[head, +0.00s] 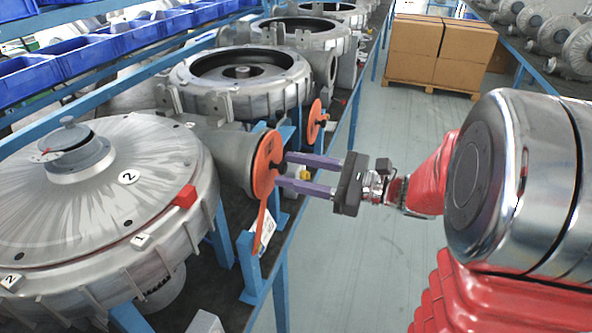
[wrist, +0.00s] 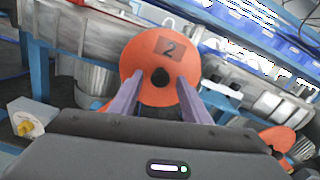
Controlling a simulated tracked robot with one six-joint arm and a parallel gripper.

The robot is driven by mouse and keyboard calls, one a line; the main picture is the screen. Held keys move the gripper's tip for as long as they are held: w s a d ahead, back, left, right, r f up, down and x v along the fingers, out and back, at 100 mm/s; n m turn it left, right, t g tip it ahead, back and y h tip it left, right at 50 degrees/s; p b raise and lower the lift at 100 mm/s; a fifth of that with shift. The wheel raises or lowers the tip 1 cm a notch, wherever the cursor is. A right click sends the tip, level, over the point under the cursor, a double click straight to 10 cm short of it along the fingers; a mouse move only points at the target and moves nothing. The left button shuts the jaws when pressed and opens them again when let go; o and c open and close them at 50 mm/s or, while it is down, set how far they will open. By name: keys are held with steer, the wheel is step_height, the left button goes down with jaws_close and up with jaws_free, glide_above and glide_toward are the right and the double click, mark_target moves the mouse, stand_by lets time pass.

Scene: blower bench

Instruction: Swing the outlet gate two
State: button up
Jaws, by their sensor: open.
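The orange outlet gate disc (head: 266,163) covers the round outlet of the nearest blower in the head view. In the wrist view the orange disc (wrist: 170,100) carries a dark plate marked 2, with a black knob (wrist: 160,77) at its middle. An orange strip (head: 262,222) hangs below the disc in the head view. My gripper (head: 282,169) is open, its purple fingers reaching to the disc's face. In the wrist view my gripper (wrist: 160,80) has a fingertip on each side of the knob. I cannot tell whether the fingers touch it.
The near blower housing (head: 110,190) has a red block (head: 185,196) on its rim. A second orange gate (head: 316,120) stands farther along the blue-framed bench. Blue bins (head: 90,52) line the left. Open floor (head: 400,130) lies right of the bench, with boxes (head: 440,50) behind.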

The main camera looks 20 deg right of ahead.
steer(key=shift+c, duration=0.5)
jaws_close()
